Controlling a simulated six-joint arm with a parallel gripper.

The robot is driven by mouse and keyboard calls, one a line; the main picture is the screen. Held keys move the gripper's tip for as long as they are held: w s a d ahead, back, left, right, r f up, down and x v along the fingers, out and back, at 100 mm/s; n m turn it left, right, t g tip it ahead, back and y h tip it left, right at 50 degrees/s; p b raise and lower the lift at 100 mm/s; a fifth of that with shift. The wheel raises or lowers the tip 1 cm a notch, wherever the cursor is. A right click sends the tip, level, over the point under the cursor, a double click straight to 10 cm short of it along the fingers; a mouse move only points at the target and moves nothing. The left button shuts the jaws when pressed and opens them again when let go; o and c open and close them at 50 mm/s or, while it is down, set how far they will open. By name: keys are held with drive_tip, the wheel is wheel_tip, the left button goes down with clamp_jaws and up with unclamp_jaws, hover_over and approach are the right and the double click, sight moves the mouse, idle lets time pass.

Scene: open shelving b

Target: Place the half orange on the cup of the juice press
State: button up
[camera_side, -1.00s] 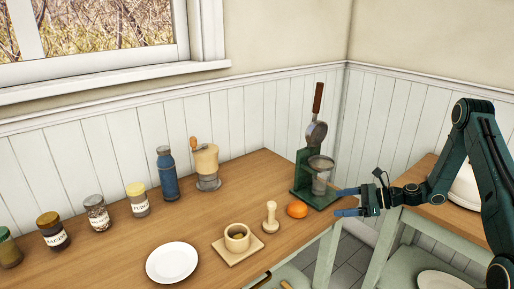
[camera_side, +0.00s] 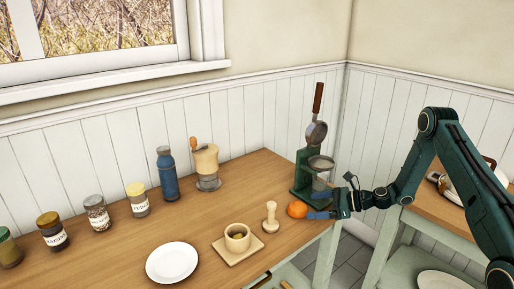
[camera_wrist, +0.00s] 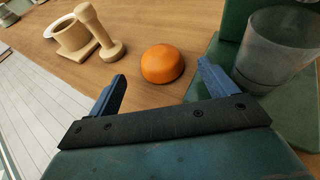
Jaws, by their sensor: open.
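The half orange (camera_side: 297,209) lies dome up on the wooden table near its right edge, beside the base of the juice press. It also shows in the wrist view (camera_wrist: 161,64), just ahead of and between my fingertips. My gripper (camera_side: 318,200) is open and empty, its blue fingers low over the table edge and pointing at the orange. The green juice press (camera_side: 299,180) stands behind the orange with its handle raised. Its clear cup (camera_side: 320,165) shows in the wrist view (camera_wrist: 278,50) to the right of my right finger.
A wooden pestle (camera_side: 270,217) and a mortar (camera_side: 237,238) on a square board stand left of the orange. A white plate (camera_side: 172,262) lies nearer the front. A grinder (camera_side: 207,168), blue bottle (camera_side: 167,175) and several jars line the back.

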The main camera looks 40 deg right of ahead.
sight(304, 206)
drive_tip(key=shift+x, duration=2.6)
drive_tip(key=c, duration=1.1)
drive_tip(key=shift+c, duration=0.2)
drive_tip(key=shift+r, duration=0.15)
wheel_tip(304, 206, up, 20)
